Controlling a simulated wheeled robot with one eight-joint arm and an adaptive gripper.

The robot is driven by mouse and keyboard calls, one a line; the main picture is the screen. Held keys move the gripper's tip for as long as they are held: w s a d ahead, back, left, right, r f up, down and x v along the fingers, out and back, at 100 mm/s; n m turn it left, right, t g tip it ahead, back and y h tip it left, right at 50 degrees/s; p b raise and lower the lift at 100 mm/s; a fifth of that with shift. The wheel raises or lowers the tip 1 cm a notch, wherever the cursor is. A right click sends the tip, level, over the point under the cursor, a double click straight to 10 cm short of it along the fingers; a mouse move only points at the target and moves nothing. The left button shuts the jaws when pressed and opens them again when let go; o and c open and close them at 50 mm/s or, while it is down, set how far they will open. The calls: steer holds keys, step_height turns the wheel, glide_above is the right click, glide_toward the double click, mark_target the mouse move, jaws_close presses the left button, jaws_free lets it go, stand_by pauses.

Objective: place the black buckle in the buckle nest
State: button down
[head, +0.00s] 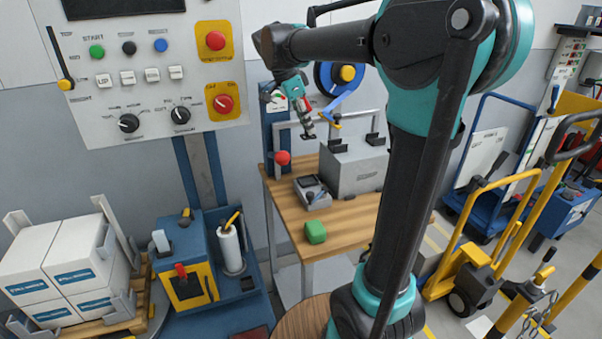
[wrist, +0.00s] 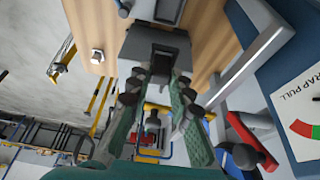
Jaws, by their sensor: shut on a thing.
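The black buckle (head: 308,136) is a small dark piece at the tip of my gripper (head: 303,118) in the head view, held in the air above the far left of the wooden bench. In the wrist view my gripper (wrist: 162,82) has its two green-padded fingers shut on the buckle, a dark piece at the fingertips. A small grey fixture with a dark recessed top (head: 309,184), which looks like the buckle nest, stands on the bench below and apart from the buckle. Its recess is partly cut off at the top of the wrist view (wrist: 169,11).
A large grey block (head: 353,168) with black uprights stands right of the fixture. A red knob (head: 283,158) and a blue strap reel (head: 340,80) are near my gripper. The bench's front is mostly clear.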

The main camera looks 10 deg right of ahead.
step_height(320, 180, down, 16)
steer(key=shift+r, duration=0.1)
stand_by(0.4)
steer(key=c, duration=1.4)
jaws_free()
steer(key=v, duration=1.2)
steer(key=shift+d, duration=0.15)
